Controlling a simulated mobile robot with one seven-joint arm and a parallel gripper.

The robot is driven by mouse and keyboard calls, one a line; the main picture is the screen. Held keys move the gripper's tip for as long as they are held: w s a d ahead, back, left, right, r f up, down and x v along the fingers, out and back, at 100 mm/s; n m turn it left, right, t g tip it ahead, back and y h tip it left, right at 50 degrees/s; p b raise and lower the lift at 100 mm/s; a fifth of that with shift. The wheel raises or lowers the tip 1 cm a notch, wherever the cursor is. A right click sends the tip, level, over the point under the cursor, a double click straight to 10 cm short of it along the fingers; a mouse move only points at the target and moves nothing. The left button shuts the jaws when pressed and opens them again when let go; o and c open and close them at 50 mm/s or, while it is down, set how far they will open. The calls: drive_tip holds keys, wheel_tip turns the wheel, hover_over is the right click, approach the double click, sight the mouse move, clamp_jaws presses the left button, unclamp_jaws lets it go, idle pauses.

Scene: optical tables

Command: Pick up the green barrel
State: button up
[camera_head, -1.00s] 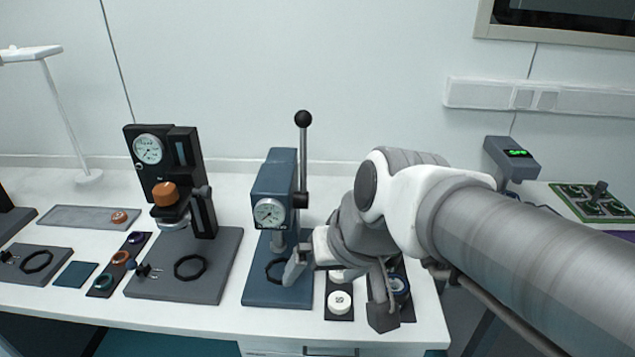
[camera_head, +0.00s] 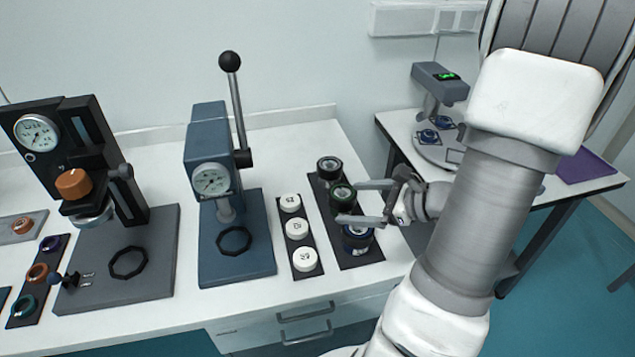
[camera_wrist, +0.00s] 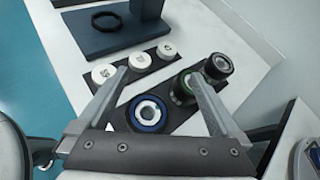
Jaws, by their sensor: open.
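The green barrel (camera_head: 342,193) is a short dark cylinder with a green band and glassy top. It stands upright on a dark mat (camera_head: 352,262), between a black barrel (camera_head: 329,166) and a blue barrel (camera_head: 357,238). My gripper (camera_head: 349,204) is open and empty, reaching in from the right with its fingers at the green barrel. In the wrist view the green barrel (camera_wrist: 180,91) is just inside the right finger of my gripper (camera_wrist: 156,76), partly hidden by it. The blue barrel (camera_wrist: 147,113) shows between the fingers, nearer the palm. I cannot tell whether a finger touches the green barrel.
A strip of white caps (camera_head: 297,228) lies left of the mat. A blue lever press (camera_head: 210,175) and a black gauge stand (camera_head: 75,160) stand further left. The table's front edge is close. A second table (camera_head: 395,135) with a digital device stands right.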

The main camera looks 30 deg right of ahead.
sight(342, 193)
drive_tip(key=s+d+f+m+t+h, duration=0.2)
drive_tip(key=d+m+t, duration=0.1)
drive_tip(key=d+m, duration=0.3)
drive_tip(key=shift+n, duration=0.4)
drive_tip(key=x, duration=0.5)
drive_tip(key=d+f+b+x, duration=0.1)
drive_tip(key=x, duration=1)
drive_tip(key=shift+w+d+f+b, duration=0.1)
drive_tip(key=shift+w+f+b, duration=0.2)
drive_tip(key=shift+f, duration=0.05)
drive_tip(key=shift+c, duration=0.3)
drive_tip(key=c, duration=1.1)
drive_tip(key=shift+c, duration=0.2)
